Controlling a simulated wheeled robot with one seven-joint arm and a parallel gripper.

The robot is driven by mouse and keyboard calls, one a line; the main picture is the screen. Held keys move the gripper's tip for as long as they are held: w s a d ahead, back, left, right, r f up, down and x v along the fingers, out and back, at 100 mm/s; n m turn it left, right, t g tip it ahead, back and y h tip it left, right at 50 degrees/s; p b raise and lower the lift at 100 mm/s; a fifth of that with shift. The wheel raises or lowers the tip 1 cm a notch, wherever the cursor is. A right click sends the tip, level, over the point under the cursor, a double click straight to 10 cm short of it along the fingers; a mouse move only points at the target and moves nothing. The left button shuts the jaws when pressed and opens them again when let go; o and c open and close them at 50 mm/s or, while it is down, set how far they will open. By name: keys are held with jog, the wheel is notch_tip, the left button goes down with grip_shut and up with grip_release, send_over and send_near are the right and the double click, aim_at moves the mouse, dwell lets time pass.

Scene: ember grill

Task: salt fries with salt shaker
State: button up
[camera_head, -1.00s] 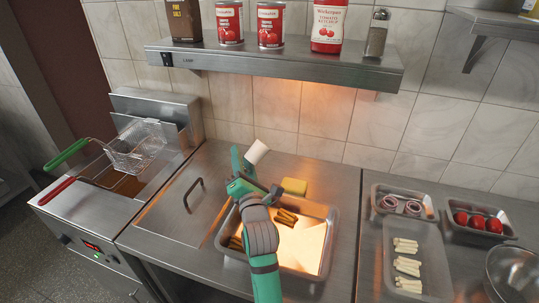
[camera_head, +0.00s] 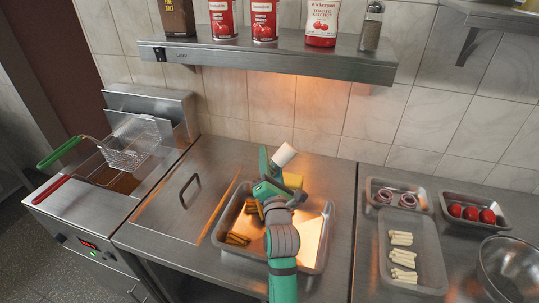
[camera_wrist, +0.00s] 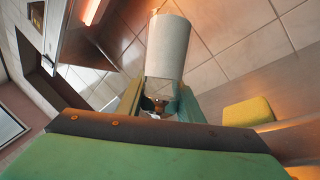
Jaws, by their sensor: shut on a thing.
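My gripper (camera_head: 271,166) is over the far part of the lit metal tray (camera_head: 326,213) in the head view. It is shut on a white cylinder, the salt shaker (camera_head: 284,154), which is tilted and sticks out past the fingers. In the wrist view the salt shaker (camera_wrist: 168,48) stands out between the green fingers, its narrower glassy end at the fingertips. Golden fries (camera_head: 238,238) lie in the tray on its left side, with more (camera_head: 253,208) near my wrist. My arm hides part of the tray. I cannot see any salt falling.
A yellow block (camera_head: 293,180) is just behind the tray. A shelf (camera_head: 270,58) with cans and bottles hangs above. The fryer with its basket (camera_head: 127,152) is at left. Trays of onion rings (camera_head: 395,190), tomatoes (camera_head: 472,213) and pale sticks (camera_head: 402,258) are at right.

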aim_at(271, 159)
jog(key=shift+r, duration=1.5)
dwell(1.2)
dwell(1.0)
